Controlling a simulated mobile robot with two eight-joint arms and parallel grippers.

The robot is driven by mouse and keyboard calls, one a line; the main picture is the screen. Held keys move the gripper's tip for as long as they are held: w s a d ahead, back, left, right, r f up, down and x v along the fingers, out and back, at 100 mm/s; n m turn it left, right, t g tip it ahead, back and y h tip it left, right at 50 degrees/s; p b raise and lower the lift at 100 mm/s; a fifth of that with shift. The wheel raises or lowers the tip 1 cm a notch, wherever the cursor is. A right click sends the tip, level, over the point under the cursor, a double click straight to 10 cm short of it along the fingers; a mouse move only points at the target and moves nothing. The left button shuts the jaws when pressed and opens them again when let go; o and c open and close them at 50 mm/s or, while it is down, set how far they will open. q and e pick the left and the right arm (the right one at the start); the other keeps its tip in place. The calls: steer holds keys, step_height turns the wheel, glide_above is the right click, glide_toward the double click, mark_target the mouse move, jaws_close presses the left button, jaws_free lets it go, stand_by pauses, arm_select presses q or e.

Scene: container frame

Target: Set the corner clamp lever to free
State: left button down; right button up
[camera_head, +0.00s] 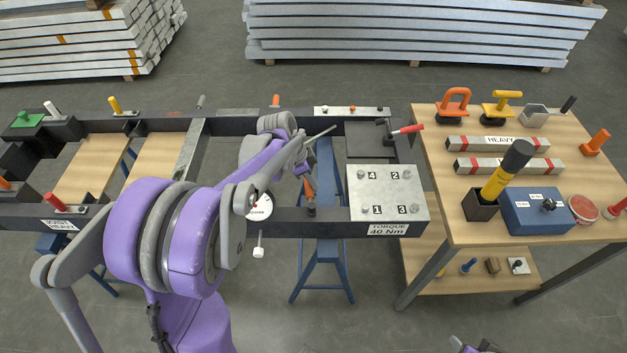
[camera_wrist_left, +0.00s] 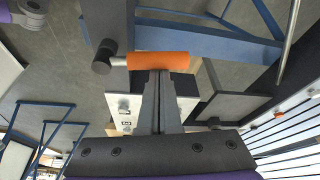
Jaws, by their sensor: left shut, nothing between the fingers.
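An orange-handled lever (camera_head: 309,187) with a dark pivot sits on the near beam of the dark frame, left of the numbered plate. In the left wrist view the orange handle (camera_wrist_left: 160,60) lies crosswise at my fingertips, with its dark pivot at the left end. My left gripper (camera_head: 305,172) is shut and empty, its tips (camera_wrist_left: 160,75) at the handle; I cannot tell whether they touch. A red-handled lever (camera_head: 407,129) sits at the frame's far right corner. I see no readable label saying which lever is the corner clamp's. My right gripper is out of view.
The metal plate (camera_head: 388,192) marked 1 to 4 lies right of the orange lever. A round white gauge (camera_head: 260,207) is at its left. A wooden table (camera_head: 450,225) with tools, blocks and a blue box (camera_head: 537,215) stands right. Metal beams (camera_head: 420,30) lie behind.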

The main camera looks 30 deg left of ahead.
arm_select(q)
steer(key=shift+s+a+n, duration=0.15)
steer(key=shift+a+n, duration=0.05)
steer(key=shift+n, duration=0.2)
steer(key=n, duration=0.1)
steer(key=s+a+n+y, duration=0.1)
steer(key=n, duration=0.1)
steer(key=shift+s+a+t+b, duration=0.15)
steer(key=shift+a+t+b, duration=0.15)
steer(key=shift+t, duration=0.1)
steer(key=s+n, duration=0.1)
steer(key=s+a+n+y, duration=0.1)
steer(key=n, duration=0.1)
steer(key=shift+s, duration=0.15)
stand_by(0.4)
